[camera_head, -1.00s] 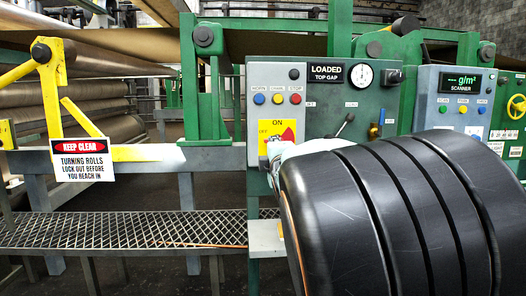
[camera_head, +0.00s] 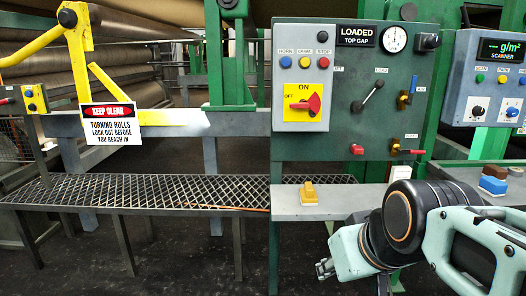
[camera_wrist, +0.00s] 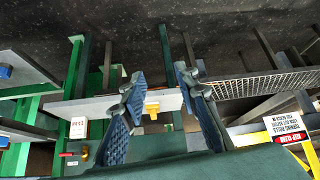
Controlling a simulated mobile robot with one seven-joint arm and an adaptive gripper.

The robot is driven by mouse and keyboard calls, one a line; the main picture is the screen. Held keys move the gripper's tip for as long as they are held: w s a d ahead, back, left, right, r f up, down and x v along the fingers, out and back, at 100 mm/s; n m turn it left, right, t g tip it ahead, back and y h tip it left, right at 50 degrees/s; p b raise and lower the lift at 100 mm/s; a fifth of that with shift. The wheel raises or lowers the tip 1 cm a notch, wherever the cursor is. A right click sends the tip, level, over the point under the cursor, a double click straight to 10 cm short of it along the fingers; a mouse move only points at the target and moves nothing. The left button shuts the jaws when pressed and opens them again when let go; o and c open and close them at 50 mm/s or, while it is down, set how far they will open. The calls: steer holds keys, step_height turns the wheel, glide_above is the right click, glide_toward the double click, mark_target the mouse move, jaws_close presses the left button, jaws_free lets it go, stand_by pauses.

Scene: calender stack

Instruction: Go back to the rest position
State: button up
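My gripper (camera_head: 325,268) is low in the head view, in front of the grey shelf and left of my folded arm links. In the wrist view its two blue padded fingers (camera_wrist: 160,78) stand apart with empty space between them, so it is open and holds nothing. The green control panel (camera_head: 345,179) stands above and behind it, apart from it. On the panel, the red rotary handle (camera_head: 304,104) sits on a yellow ON/OFF plate and lies roughly level. A dark lever (camera_head: 371,97) tilts up to the right.
The grey shelf (camera_head: 345,205) carries a yellow block (camera_head: 309,194); this block also shows in the wrist view (camera_wrist: 152,110). A mesh walkway (camera_head: 150,190) runs left. A KEEP CLEAR sign (camera_head: 112,123) hangs by large rolls. A scanner box (camera_head: 487,80) stands right.

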steer(key=s+f+m+g, duration=0.2)
steer(key=s+f, duration=0.1)
steer(key=s, duration=0.4)
step_height(320, 180, up, 38)
steer(key=p, duration=3.7)
steer(key=shift+f+h+p, duration=0.15)
steer(key=shift+h+p, duration=0.25)
